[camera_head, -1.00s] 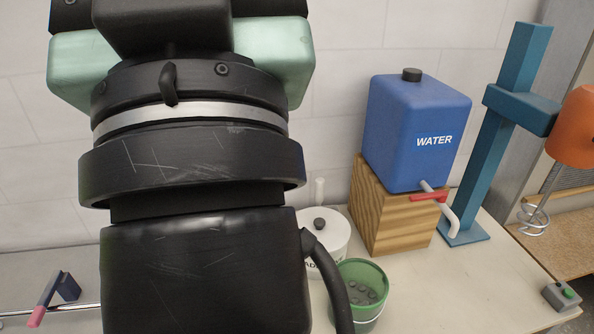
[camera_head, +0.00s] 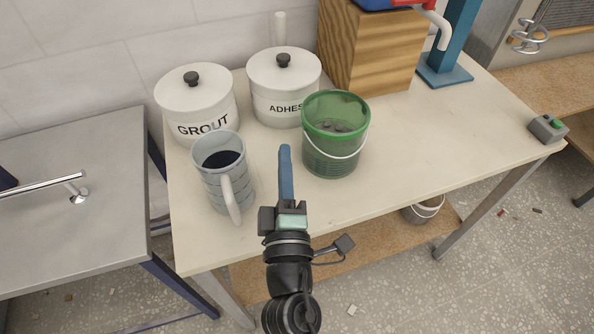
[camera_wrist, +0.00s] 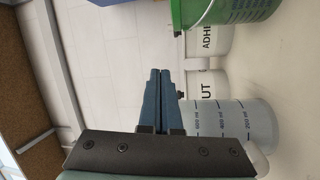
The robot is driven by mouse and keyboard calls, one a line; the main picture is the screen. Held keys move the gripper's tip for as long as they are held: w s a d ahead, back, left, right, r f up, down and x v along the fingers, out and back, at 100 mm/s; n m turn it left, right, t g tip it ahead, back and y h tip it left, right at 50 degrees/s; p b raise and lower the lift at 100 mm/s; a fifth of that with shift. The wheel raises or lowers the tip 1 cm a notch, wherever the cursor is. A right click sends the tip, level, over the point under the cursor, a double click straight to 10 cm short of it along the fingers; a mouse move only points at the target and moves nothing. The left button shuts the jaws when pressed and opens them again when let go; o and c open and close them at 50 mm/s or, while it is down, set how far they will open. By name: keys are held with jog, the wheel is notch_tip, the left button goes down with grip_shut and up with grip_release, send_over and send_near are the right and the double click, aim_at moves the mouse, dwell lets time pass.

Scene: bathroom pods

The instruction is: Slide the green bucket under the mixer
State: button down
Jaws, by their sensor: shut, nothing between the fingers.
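The green bucket (camera_head: 336,135) stands upright on the workbench, with grey lumps inside and a wire handle hanging on its front. It also shows at the top of the wrist view (camera_wrist: 215,10). My gripper (camera_head: 285,152) is shut and empty, its blue fingers together; they also show in the wrist view (camera_wrist: 160,78). In the head view it is left of the bucket, between it and the grey measuring jug (camera_head: 222,175), apart from both. The mixer's wire whisk (camera_head: 530,35) hangs at the upper right, beside the blue stand (camera_head: 450,55); the mixer's head is out of frame.
The GROUT tub (camera_head: 198,105) and ADHESIVE tub (camera_head: 284,88) stand behind. A wooden block (camera_head: 368,50) carries the blue water tank, its tap (camera_head: 432,14) sticking out. A switch box (camera_head: 548,128) sits at the right corner. The bench right of the bucket is clear.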

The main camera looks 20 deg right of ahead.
jog(key=s+f+n, duration=0.1)
jog(key=f, duration=0.2)
jog(key=s+f+n+y+b, duration=0.1)
jog(key=f, duration=0.3)
jog(key=a+f+n+g, duration=0.1)
jog(key=f, duration=0.2)
jog(key=shift+s+a+f, duration=0.1)
jog(key=shift+s+f, duration=0.3)
jog(key=p+x, duration=0.1)
jog(key=x, duration=0.9)
jog(key=d+p, duration=0.1)
jog(key=d, duration=0.1)
jog(key=shift+d, duration=0.25)
jog(key=shift+d+f, duration=0.1)
jog(key=shift+d, duration=0.6)
